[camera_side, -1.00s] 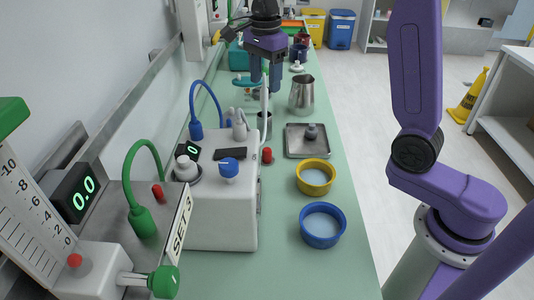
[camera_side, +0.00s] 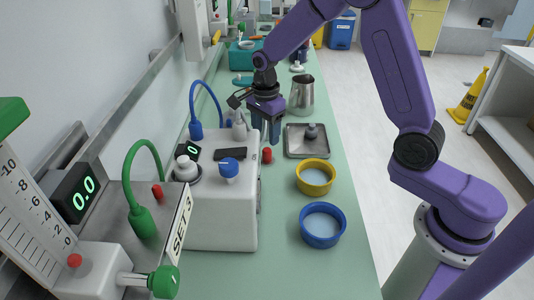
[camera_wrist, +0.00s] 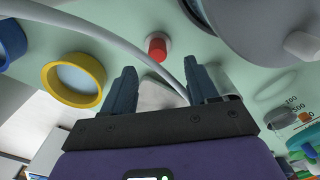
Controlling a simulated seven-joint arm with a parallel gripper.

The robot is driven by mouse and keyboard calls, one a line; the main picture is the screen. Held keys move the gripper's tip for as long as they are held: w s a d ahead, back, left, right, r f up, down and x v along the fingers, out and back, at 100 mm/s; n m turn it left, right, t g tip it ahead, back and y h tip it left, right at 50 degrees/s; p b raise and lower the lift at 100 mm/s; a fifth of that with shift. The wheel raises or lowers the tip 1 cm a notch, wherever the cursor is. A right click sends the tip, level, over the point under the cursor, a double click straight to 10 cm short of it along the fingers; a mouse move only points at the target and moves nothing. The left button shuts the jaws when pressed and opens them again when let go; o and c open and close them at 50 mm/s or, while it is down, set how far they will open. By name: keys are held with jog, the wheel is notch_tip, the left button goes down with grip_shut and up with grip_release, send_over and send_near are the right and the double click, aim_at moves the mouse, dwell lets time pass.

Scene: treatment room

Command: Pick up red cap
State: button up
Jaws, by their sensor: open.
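The small red cap (camera_side: 267,155) stands on the green counter beside the right face of the white box. It also shows in the wrist view (camera_wrist: 157,47), ahead of the fingertips and roughly centred between them. My gripper (camera_side: 267,139) points down just behind the cap in the side view, with its fingers apart and nothing seen between them. In the wrist view my gripper (camera_wrist: 158,66) has both fingers spread, and a pale tube (camera_wrist: 120,42) crosses between them and the cap.
The white box (camera_side: 222,215) with a blue knob (camera_side: 229,168) stands close left of the cap. A metal tray (camera_side: 292,150), a yellow ring-shaped dish (camera_side: 315,189) and a blue one (camera_side: 322,240) lie to the right. A steel jug (camera_side: 301,95) stands behind.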

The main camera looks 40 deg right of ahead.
aim_at(266, 150)
jog(key=shift+s+a+f, duration=0.1)
jog(key=shift+f, duration=1.6)
jog(key=shift+s+f, duration=0.1)
jog(key=shift+f, duration=1.55)
grip_shut()
